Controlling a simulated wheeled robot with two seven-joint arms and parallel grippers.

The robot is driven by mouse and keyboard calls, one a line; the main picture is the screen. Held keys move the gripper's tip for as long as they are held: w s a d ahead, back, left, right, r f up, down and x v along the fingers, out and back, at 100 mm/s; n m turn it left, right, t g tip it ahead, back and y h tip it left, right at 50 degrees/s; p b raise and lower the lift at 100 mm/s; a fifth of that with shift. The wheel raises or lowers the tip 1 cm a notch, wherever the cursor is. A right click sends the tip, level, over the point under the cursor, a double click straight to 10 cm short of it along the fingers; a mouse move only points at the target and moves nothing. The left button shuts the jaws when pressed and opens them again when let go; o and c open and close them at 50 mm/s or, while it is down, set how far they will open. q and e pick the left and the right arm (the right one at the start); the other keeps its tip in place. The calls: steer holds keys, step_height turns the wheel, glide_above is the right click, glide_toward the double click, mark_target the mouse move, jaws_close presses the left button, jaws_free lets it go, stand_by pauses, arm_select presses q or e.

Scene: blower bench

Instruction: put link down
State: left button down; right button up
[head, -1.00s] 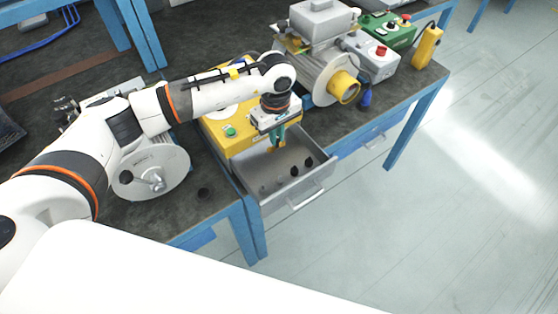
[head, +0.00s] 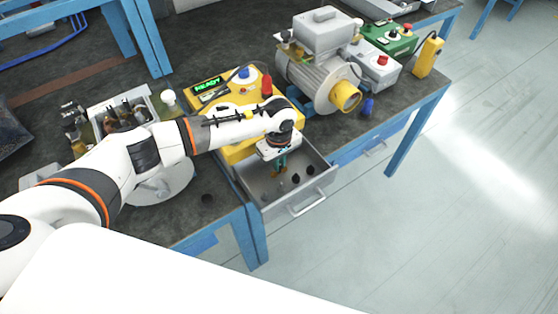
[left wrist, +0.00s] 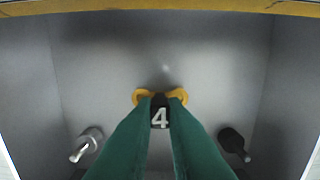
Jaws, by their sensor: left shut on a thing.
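My left gripper (head: 279,170) points down into the open grey drawer (head: 318,193). In the left wrist view its green fingers (left wrist: 160,110) are shut on the link (left wrist: 160,118), a small dark piece with a white 4. Curved yellow parts show on both sides of it at the fingertips. The link is over or at the drawer floor; I cannot tell whether it touches. In the head view the fingers mostly hide it. My right gripper is not in view.
Dark pieces (head: 297,179) lie in the drawer; the left wrist view shows a silver one (left wrist: 87,144) and a black one (left wrist: 234,144) beside the fingers. A yellow box with a green READY display (head: 207,86) stands behind the drawer. A motor-like blower (head: 315,75) stands further right.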

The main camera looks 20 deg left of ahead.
arm_select(q)
steer(key=shift+f, duration=0.35)
steer(key=c, duration=1.5)
jaws_free()
steer(key=shift+r, duration=0.1)
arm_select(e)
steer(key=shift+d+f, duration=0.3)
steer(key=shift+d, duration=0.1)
